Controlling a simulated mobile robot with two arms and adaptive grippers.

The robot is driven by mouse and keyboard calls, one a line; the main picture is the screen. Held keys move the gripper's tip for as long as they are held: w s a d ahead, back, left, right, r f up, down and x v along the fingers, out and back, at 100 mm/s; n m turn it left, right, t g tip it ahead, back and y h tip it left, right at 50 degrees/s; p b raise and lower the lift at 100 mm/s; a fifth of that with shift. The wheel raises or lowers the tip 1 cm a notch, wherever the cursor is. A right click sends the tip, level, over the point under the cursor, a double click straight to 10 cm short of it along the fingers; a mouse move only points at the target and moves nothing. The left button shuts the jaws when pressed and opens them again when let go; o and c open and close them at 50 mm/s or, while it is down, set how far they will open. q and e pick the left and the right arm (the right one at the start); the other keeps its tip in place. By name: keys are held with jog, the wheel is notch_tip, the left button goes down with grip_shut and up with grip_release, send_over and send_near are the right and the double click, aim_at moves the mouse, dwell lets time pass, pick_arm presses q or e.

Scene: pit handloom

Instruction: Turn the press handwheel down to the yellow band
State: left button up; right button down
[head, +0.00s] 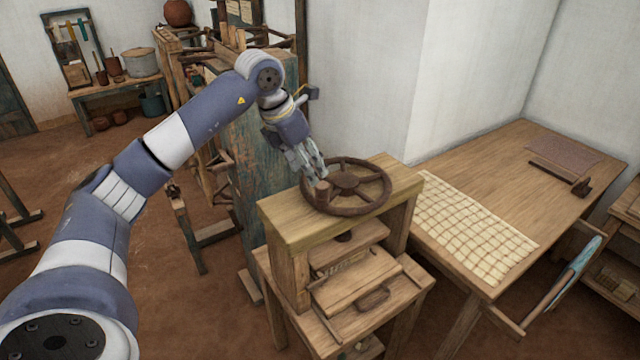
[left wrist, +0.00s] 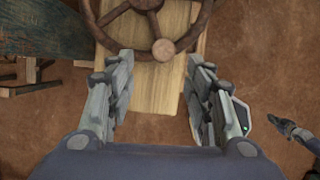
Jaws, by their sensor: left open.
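The press handwheel (head: 374,179) is a dark brown spoked wheel lying flat above the press's wooden top beam (head: 290,232). A round knob (left wrist: 163,49) stands on its rim, on the side nearest my left gripper. My left gripper (head: 319,176) is open and points down at this knob. In the left wrist view its two fingers (left wrist: 160,70) are spread wide, with the knob just beyond and between their tips; I see no contact. A short screw (head: 344,236) shows under the beam. I cannot make out a yellow band. A small grey jointed part, possibly my right gripper (left wrist: 288,128), shows at the right.
A wooden table (head: 540,150) with a checked cloth (head: 465,225) stands close to the right of the press. A blue-green wooden panel (head: 262,165) of the loom frame stands close behind on the left.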

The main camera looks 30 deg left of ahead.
aim_at(319, 186)
pick_arm(q)
jog(key=p+x, duration=0.3)
jog(key=x, duration=0.5)
jog(key=shift+w+d+f, duration=0.15)
jog(key=shift+d+f, duration=0.05)
jog(key=shift+f, duration=0.1)
jog(key=shift+w+d+f+p, duration=0.15)
jog(key=shift+f+p, duration=0.15)
jog(key=shift+f, duration=0.35)
jog(key=shift+c, duration=1.1)
grip_shut()
